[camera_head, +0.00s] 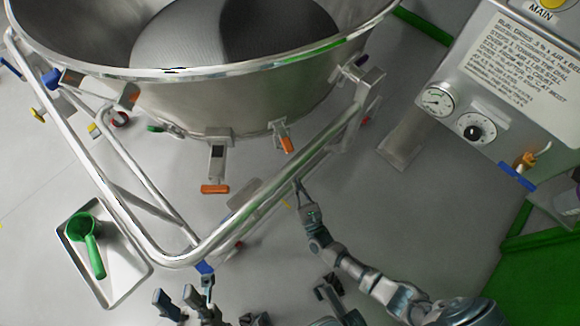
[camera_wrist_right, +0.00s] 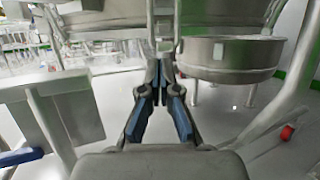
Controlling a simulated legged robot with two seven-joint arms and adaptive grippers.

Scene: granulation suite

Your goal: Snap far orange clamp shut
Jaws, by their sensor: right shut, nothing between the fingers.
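Several orange-handled clamps sit around the lower rim of the big steel bowl (camera_head: 240,103). One orange clamp (camera_head: 287,143) is at the right, its handle tilted outward. Another orange clamp (camera_head: 215,188) hangs at the front with its handle sticking out. A third orange clamp (camera_head: 130,96) is at the left; I cannot tell which are latched. My right gripper (camera_head: 299,184) is shut and empty, below the right clamp and apart from it, by the frame tube. Its closed fingers show in the wrist view (camera_wrist_right: 160,75). My left gripper (camera_head: 175,298) is open and empty at the bottom edge.
A steel tube frame (camera_head: 190,258) surrounds the bowl and passes close to my right gripper. A tray (camera_head: 125,280) with a green scoop (camera_head: 88,240) lies at left. A control panel (camera_head: 485,105) with gauge and knob stands at right. The floor between frame and panel is clear.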

